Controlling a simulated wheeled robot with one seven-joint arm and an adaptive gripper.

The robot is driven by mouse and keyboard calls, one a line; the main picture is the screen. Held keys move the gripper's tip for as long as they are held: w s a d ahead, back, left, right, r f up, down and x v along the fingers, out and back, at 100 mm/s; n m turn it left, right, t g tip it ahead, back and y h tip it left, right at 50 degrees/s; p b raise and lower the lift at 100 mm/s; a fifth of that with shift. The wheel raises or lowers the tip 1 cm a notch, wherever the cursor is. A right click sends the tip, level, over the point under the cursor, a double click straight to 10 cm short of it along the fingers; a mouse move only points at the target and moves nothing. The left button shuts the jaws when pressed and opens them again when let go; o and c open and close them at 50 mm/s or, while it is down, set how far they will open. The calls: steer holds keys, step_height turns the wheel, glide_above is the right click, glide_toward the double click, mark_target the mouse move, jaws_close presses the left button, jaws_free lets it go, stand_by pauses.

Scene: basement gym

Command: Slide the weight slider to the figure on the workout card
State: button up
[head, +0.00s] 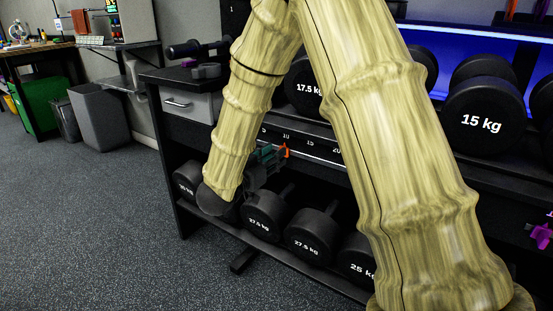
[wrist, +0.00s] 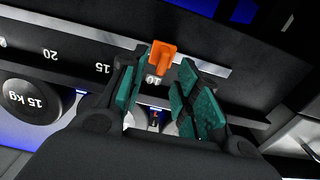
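The orange weight slider (head: 285,150) sits on the rail of the numbered scale (head: 310,146) across the front of the dumbbell rack. In the wrist view the slider (wrist: 162,57) stands by the 10 mark, partly covering the strip, with 15 and 20 to its left. My gripper (head: 273,156) is at the rail, beside the slider. In the wrist view its teal fingers (wrist: 164,75) are apart, one on each side of the slider, with gaps visible. The slider is between or just beyond the fingertips; contact is not clear. I cannot identify or read a workout card.
Dumbbells fill the lower shelf, including a 25 kg one (head: 358,258). A 15 kg dumbbell (head: 482,118) sits on the upper shelf. A grey drawer (head: 188,104) is at the rack's left end. The carpet (head: 95,215) on the left is clear.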

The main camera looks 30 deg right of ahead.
steer(key=shift+x, duration=1.05)
steer(key=shift+c, duration=0.4)
jaws_close()
